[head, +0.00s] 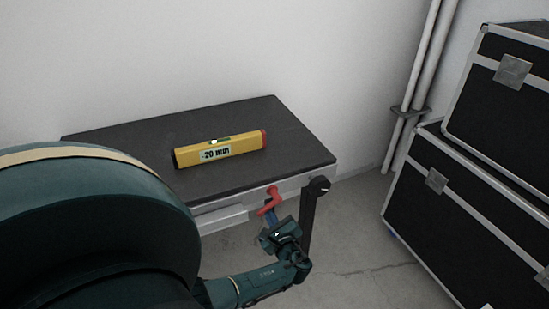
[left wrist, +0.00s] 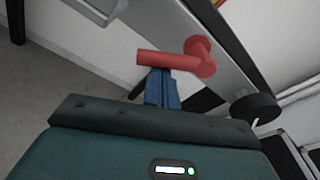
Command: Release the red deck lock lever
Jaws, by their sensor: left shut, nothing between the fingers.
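The red lever (head: 269,201) sits on the front edge of a dark-topped table (head: 125,145), near its right corner. In the left wrist view the red lever (left wrist: 172,59) has a round hub at the right and a handle reaching left. My left gripper (head: 271,217) is shut with nothing between its fingers. Its blue fingertips (left wrist: 160,74) are just below the lever's handle, very close to it; I cannot tell whether they touch. My right gripper is not in view.
A yellow spirit level (head: 219,149) lies on the table top. A black knob (head: 319,185) sits at the table's right corner, above a dark leg. Black cases (head: 455,215) stand at the right, with pipes on the wall behind. Grey floor lies between.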

